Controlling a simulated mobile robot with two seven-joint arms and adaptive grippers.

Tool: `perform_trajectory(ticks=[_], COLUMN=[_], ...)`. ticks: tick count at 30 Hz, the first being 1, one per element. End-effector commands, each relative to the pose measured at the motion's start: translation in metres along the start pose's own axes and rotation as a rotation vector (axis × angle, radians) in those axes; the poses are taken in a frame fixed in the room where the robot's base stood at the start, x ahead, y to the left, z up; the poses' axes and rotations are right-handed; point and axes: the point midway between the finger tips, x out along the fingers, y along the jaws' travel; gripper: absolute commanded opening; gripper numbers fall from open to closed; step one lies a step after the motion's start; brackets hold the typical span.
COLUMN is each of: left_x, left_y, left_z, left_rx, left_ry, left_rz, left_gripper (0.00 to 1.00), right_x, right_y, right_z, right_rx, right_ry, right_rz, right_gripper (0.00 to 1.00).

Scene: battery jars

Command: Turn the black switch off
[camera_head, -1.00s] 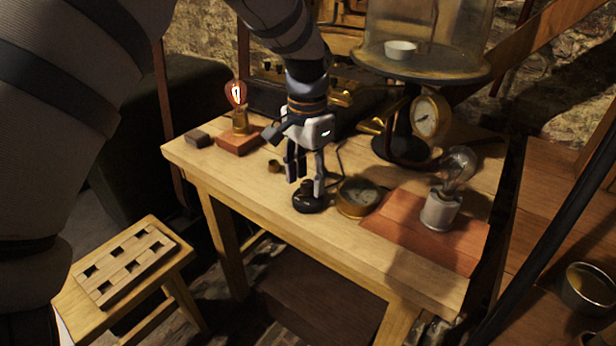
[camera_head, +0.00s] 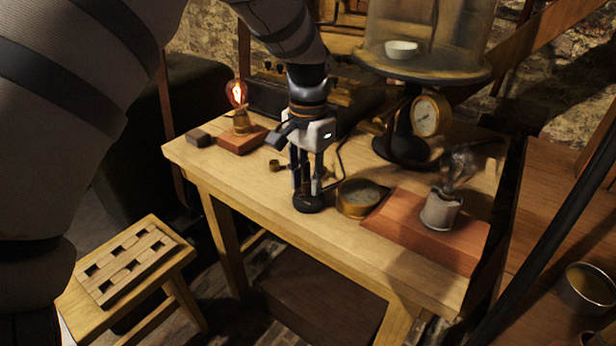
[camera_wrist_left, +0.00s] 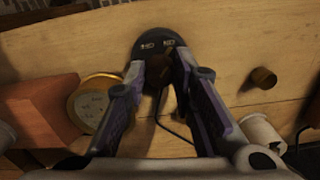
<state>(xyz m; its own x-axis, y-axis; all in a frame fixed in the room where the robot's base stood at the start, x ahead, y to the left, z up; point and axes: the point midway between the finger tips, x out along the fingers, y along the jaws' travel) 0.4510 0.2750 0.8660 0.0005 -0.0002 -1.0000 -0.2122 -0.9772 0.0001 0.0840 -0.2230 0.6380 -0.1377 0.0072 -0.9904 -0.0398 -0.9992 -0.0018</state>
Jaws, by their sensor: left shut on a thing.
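The black switch (camera_head: 309,203) is a round black base near the front edge of the wooden table. In the left wrist view its base (camera_wrist_left: 158,41) shows two small white markings on its rim. My left gripper (camera_head: 308,190) comes down from above and is shut on the switch's knob. In the left wrist view the left gripper's fingertips (camera_wrist_left: 162,68) sit on either side of the dark knob, which is partly hidden between them. A lit bulb (camera_head: 237,93) stands on a red-brown block at the table's left. My right gripper is not in view.
A brass gauge (camera_head: 358,198) lies just right of the switch. An unlit bulb in a pale socket (camera_head: 440,210) stands on a red-brown board farther right. A small brass piece (camera_head: 274,165) lies to the left. A glass jar stand (camera_head: 425,66) is behind.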

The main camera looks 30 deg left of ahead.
Motion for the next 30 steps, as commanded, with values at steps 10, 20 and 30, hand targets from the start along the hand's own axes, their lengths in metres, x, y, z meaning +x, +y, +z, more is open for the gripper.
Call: perform_trajectory(ticks=[10, 20, 30], left_x=[-0.0004, 0.0004, 0.0004], left_y=[-0.0001, 0.0002, 0.0002], left_z=[0.0001, 0.0, 0.0], left_rx=[-0.292, -0.606, -0.929], left_ry=[0.0, 0.0, 0.0], left_rz=[-0.002, -0.002, -0.003], left_gripper=[0.0, 0.0, 0.0], right_x=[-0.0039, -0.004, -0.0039], right_y=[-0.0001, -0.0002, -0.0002], right_z=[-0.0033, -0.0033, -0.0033], right_rx=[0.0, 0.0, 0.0], right_ry=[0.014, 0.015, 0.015], right_rz=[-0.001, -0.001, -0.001], right_gripper=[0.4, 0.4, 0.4])
